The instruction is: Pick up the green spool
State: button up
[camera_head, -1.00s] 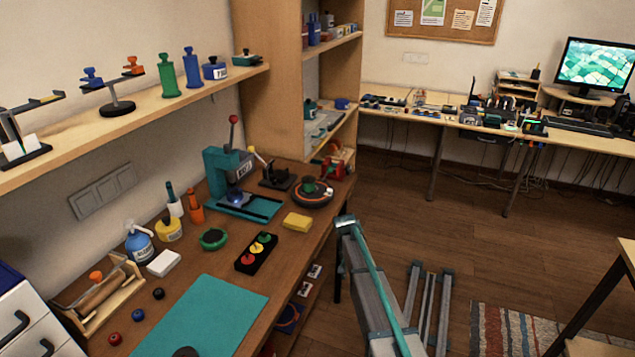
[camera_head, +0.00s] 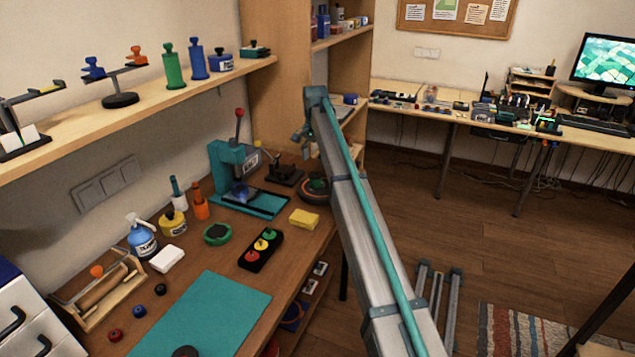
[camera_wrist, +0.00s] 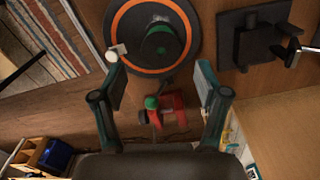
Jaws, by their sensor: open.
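A dark green spool-like piece (camera_wrist: 158,45) stands on a round black turntable with an orange ring (camera_wrist: 118,52) in the wrist view. In the head view the turntable (camera_head: 314,190) is partly behind my arm, and the green piece is hidden there. My gripper (camera_wrist: 160,82) is open and empty, its two fingers apart, with the green piece ahead of them toward the top of the wrist view. In the head view my gripper (camera_head: 303,135) hangs above the turntable area, at the bench's far right.
A teal press (camera_head: 235,170) stands left of the turntable, with a black stand (camera_head: 285,175) between them. A red device with a green knob (camera_wrist: 170,115) lies below the turntable in the wrist view. A yellow sponge (camera_head: 304,218) is nearby. The teal mat (camera_head: 205,315) has clear room.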

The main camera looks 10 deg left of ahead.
aim_at(315, 175)
notch_tip(315, 175, down, 9)
jog(key=shift+w+f+p, duration=0.1)
jog(key=shift+w+p, duration=0.05)
jog(key=shift+p, duration=1.1)
jog(key=c, duration=1.1)
